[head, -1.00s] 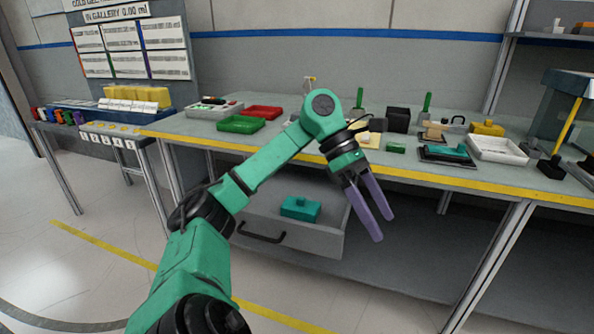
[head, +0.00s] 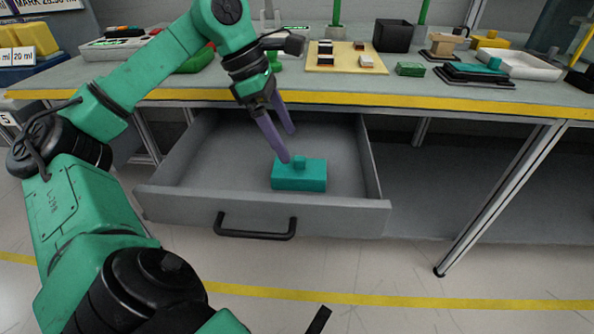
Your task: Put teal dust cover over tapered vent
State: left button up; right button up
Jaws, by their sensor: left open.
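The teal dust cover (head: 299,178) is a block with a small knob on top, lying in the open grey drawer (head: 180,206). My left gripper (head: 288,146) reaches down into the drawer with its purple fingers apart and empty. Its nearer fingertip appears just left of the cover's knob; I cannot tell whether it touches. I cannot tell for certain which object is the tapered vent; a tan piece (head: 442,44) on a dark base and a low teal piece (head: 472,70) on a dark pad stand at the right of the bench. My right gripper is not in view.
The bench (head: 300,89) with a yellow front edge overhangs the drawer's rear. On it are a cream board with small blocks (head: 345,62), a green block (head: 410,69), a black box (head: 393,36) and a white tray (head: 530,66). The drawer floor left of the cover is clear.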

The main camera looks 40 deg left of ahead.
aim_at(298, 168)
pick_arm(q)
jog(key=x, duration=0.3)
jog(key=shift+a+f+b, duration=0.2)
jog(key=shift+b, duration=0.15)
jog(key=shift+d+f, duration=0.2)
jog(key=shift+f, duration=0.05)
jog(key=b+x, duration=0.1)
jog(key=x, duration=0.2)
jog(key=shift+w+d+f, duration=0.15)
jog(key=shift+w+f, duration=0.05)
jog(key=shift+f, duration=0.45)
jog(key=shift+w+f, duration=0.1)
jog(key=shift+f, duration=0.05)
jog(key=shift+d, duration=0.1)
jog(key=shift+c, duration=0.6)
jog(key=c, duration=1)
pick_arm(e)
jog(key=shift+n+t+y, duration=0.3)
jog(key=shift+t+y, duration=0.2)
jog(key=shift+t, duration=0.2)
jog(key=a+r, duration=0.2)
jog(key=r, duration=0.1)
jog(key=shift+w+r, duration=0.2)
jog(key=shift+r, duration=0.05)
pick_arm(q)
jog(key=shift+c, duration=0.2)
